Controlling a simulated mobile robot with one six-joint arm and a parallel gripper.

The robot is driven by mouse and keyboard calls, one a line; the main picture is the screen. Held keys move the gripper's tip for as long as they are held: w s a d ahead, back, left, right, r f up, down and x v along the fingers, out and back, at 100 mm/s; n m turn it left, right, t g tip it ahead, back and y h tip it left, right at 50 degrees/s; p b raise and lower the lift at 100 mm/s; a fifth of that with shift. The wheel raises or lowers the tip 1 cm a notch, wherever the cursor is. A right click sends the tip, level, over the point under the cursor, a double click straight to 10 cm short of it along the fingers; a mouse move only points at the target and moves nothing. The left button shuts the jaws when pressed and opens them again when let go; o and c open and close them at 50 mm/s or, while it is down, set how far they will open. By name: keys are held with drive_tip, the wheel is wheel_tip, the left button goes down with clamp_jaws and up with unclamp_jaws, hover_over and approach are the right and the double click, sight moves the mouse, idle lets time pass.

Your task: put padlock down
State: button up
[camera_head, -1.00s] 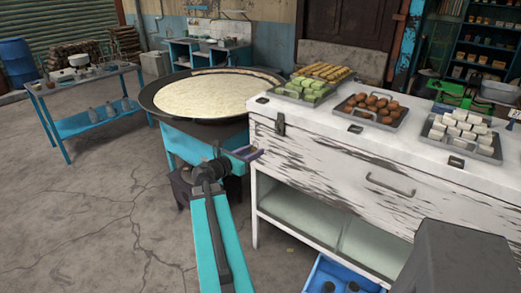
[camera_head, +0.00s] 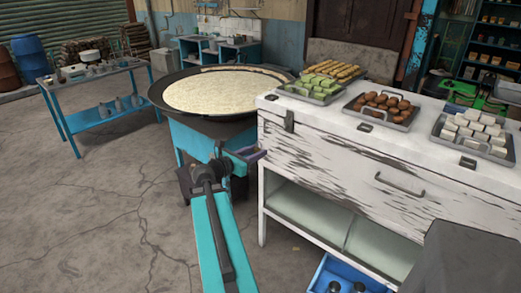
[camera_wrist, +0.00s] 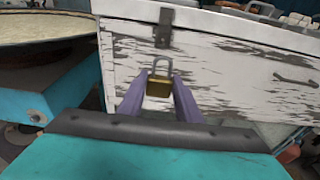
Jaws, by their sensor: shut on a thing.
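The padlock (camera_wrist: 158,88) has a brass body and a grey shackle pointing up. In the wrist view it sits between the two purple fingers of my gripper (camera_wrist: 159,93), which is shut on it. In front of it is the white chest (camera_wrist: 225,65) with worn paint, with its dark metal latch (camera_wrist: 163,28) above the padlock. In the head view my gripper (camera_head: 250,154) is at the chest's left front corner, below the latch (camera_head: 289,121). The padlock cannot be made out in the head view.
A wide black pan (camera_head: 166,101) of pale milk stands on a blue stand left of the chest. Trays of sweets, including a tray of brown ones (camera_head: 362,126), lie on the chest top. A blue crate (camera_head: 322,272) is below. A blue table (camera_head: 100,120) stands at the far left.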

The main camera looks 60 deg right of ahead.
drive_tip(key=s+d+r+m+g+y+p, duration=0.1)
drive_tip(key=s+d+r+m+g, duration=0.1)
drive_tip(key=s+r, duration=0.7)
drive_tip(key=s+d+r+m+g+y+p, duration=0.1)
drive_tip(key=s+d+r+m+g+p, duration=0.1)
drive_tip(key=s+r, duration=0.7)
drive_tip(key=s+g, duration=0.1)
drive_tip(key=s, duration=0.2)
drive_tip(key=shift+s+r+g+y, duration=0.25)
drive_tip(key=shift+s+g+y, duration=0.05)
drive_tip(key=shift+s, duration=0.05)
drive_tip(key=shift+d, duration=0.15)
drive_tip(key=p, duration=0.5)
hover_over(320, 116)
drive_tip(key=shift+f, duration=0.65)
drive_tip(key=shift+d+f, duration=0.1)
drive_tip(key=shift+d, duration=0.05)
drive_tip(key=shift+f, duration=0.1)
drive_tip(key=shift+f+p, duration=0.6)
drive_tip(key=shift+f, duration=1.05)
drive_tip(key=shift+f, duration=0.15)
